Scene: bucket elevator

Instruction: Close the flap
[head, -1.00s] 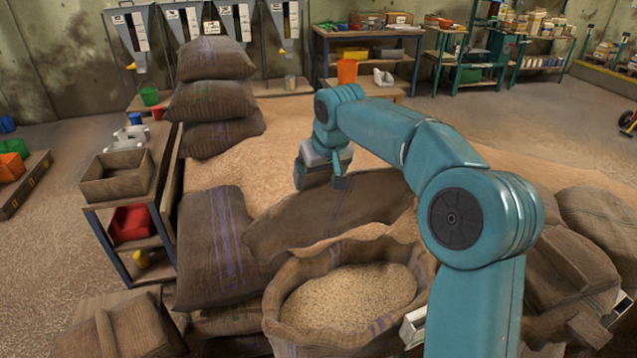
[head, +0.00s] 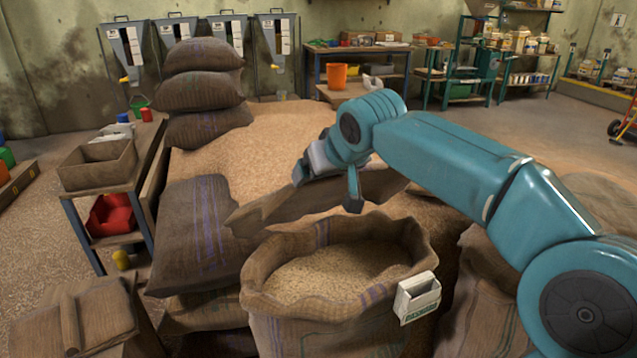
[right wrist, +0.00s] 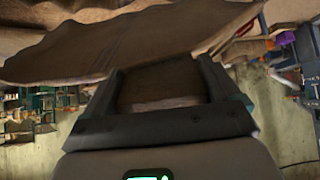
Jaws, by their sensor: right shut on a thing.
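An open burlap sack (head: 262,315) full of grain stands front centre in the head view. A brown burlap flap (head: 265,208) stands up behind its far rim, spreading left and right. My right gripper (head: 328,183) comes in from the right above the sack and is shut on the flap's upper edge. In the right wrist view the flap (right wrist: 130,45) spans the top, and cloth lies between the fingers of my right gripper (right wrist: 160,85). The exact grip line is partly hidden by the fingers. My left gripper is not in view.
Stacked full sacks (head: 199,85) and a lying sack (head: 195,240) are left of the flap. A grain heap (head: 265,140) lies behind. A shelf with a wooden box (head: 97,165) stands left. A small white labelled holder (head: 417,298) is at the sack's right front.

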